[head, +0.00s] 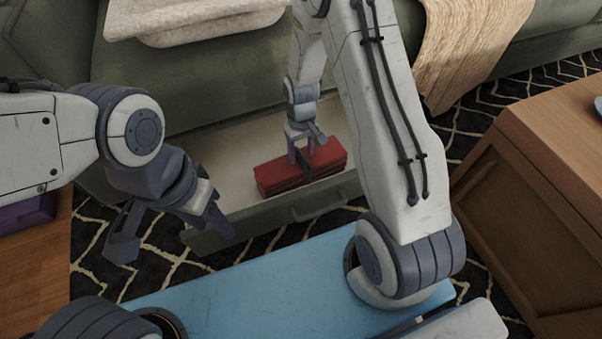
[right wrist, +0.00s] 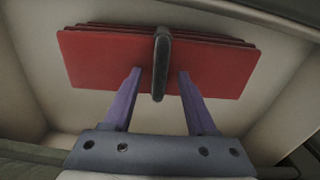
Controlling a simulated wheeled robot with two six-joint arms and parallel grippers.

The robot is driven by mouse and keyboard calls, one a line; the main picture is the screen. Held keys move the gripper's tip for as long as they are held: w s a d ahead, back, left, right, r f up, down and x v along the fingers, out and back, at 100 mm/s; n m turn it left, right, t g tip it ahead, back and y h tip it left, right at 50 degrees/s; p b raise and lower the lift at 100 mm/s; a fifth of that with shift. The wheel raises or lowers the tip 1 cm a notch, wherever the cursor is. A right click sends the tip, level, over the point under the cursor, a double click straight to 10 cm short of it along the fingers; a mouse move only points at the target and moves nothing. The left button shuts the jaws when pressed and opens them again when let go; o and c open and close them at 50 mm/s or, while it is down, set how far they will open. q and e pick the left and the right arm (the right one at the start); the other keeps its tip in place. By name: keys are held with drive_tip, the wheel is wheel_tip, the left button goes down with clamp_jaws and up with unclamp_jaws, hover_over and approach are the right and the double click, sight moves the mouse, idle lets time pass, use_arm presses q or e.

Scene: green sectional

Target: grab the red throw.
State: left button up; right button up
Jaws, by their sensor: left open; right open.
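The red throw (head: 283,178) is a folded, layered red bundle lying in the open, light-lined drawer (head: 228,160) under the green sectional. A dark upright band or handle (right wrist: 161,62) stands across its middle. My right gripper (head: 303,158) points down at the throw from above. In the right wrist view the throw (right wrist: 100,60) fills the upper part, and the open fingers lie on either side of the dark band, with nothing between them but that band's line. Whether they touch the throw I cannot tell. My left gripper (head: 170,235) is open and empty, above the patterned rug.
The drawer's front (head: 310,205) rises between the throw and me. Beige blankets (head: 190,18) lie on the seat above. A wooden cabinet (head: 540,180) stands at the right, and a wooden surface with a purple item (head: 28,214) at the left. The patterned rug (head: 95,240) is dark.

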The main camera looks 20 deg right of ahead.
drive_tip(key=shift+r, duration=0.1)
drive_tip(key=shift+c, duration=0.3)
clamp_jaws()
idle(1.0)
